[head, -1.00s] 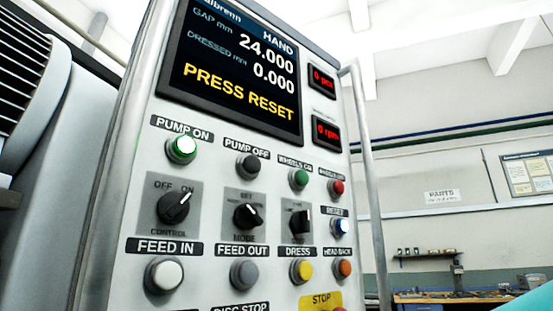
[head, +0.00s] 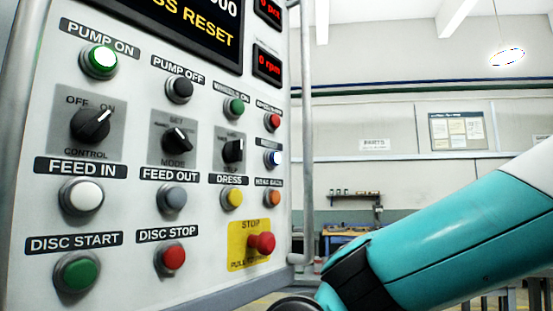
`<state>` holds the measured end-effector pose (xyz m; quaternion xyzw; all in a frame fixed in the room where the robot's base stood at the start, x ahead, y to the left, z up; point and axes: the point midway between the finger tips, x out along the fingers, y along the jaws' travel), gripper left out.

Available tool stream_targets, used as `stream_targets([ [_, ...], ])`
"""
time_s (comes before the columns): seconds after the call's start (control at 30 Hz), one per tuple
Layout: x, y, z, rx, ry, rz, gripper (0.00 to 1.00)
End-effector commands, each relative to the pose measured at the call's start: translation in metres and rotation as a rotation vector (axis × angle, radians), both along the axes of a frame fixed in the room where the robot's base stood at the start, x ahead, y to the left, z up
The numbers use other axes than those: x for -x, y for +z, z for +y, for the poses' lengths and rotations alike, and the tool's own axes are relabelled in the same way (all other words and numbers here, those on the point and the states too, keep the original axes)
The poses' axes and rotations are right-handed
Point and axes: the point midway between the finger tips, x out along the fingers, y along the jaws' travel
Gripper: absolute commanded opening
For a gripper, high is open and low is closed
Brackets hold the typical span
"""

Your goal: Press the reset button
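The reset button (head: 272,158) is a small button at the right edge of the control panel (head: 135,206), below the red wheels-off button and above the orange head back button. Its face is bright white-blue and its label is hard to read at this angle. The screen (head: 205,22) shows yellow text ending in "SS RESET", with its top cut off. My teal arm enters from the lower right, in front of the panel's right side and apart from the reset button.
A red stop knob (head: 262,243) on a yellow plate sits low on the panel, near my arm. A vertical metal handrail (head: 307,140) runs along the panel's right edge. Beyond it are a workbench (head: 345,240) and open floor.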

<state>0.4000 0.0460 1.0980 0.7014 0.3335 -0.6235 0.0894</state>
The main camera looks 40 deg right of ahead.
Motion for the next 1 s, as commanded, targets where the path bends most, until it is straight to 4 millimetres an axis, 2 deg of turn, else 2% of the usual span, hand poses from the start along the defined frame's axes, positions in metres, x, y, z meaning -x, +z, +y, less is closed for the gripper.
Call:
stream_targets([
  [0.03, 0.0000, 0.0000, 0.0000, 0.000, 0.000, 0.000, 0.39],
  [0.2, 0.0000, 0.0000, 0.0000, 0.000, 0.000, 0.000, 0.00],
  [1.0, 0.0000, 0.0000, 0.0000, 0.000, 0.000, 0.000, 0.00],
])
